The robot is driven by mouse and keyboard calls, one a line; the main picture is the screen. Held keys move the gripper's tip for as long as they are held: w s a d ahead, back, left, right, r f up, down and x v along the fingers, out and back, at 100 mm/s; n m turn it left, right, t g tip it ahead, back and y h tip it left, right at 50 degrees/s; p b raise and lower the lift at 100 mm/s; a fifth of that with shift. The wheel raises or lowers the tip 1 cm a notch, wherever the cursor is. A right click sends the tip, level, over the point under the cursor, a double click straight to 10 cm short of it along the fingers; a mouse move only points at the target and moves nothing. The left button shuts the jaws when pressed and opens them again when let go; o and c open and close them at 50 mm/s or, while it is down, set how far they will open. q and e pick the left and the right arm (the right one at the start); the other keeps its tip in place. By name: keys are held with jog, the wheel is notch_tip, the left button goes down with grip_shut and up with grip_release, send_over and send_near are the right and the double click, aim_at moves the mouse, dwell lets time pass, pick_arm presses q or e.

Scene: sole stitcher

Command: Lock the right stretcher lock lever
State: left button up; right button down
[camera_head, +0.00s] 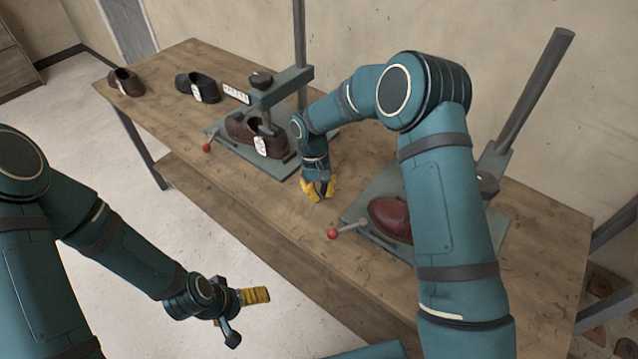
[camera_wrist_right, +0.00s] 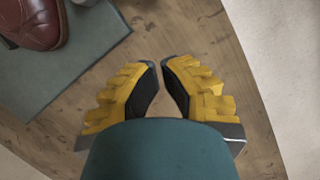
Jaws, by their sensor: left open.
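The right stretcher's lock lever, a short grey rod with a red ball knob (camera_head: 332,234), sticks out at the left front edge of the green base plate (camera_head: 352,212). A red-brown shoe (camera_head: 388,216) sits on that plate, partly hidden by my right arm. My right gripper (camera_head: 321,196) points down over the table, left of and behind the knob and apart from it. In the wrist view its yellow fingers (camera_wrist_right: 160,70) are a little apart, with bare wood between them. My left gripper (camera_head: 248,305) is open and empty, in front of the table over the floor.
The left stretcher (camera_head: 270,95) holds a brown shoe (camera_head: 250,130) and has its own red knob (camera_head: 207,147). Two more shoes stand on the far left of the table, one brown (camera_head: 125,82), one dark (camera_head: 197,86). The table (camera_head: 270,205) is bare between the stretchers.

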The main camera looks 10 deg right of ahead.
aim_at(347, 229)
jog(key=x, duration=0.3)
jog(key=shift+s+f, duration=0.1)
jog(key=shift+f, duration=0.25)
jog(key=s, duration=0.2)
jog(key=shift+s+d+f, duration=0.3)
jog(key=shift+s, duration=0.1)
jog(key=shift+s+d+f+b, duration=0.1)
jog(key=shift+s+b, duration=0.2)
jog(key=shift+s, duration=0.2)
jog(key=shift+s, duration=0.15)
jog(key=shift+s+n, duration=0.2)
jog(key=shift+n, duration=0.2)
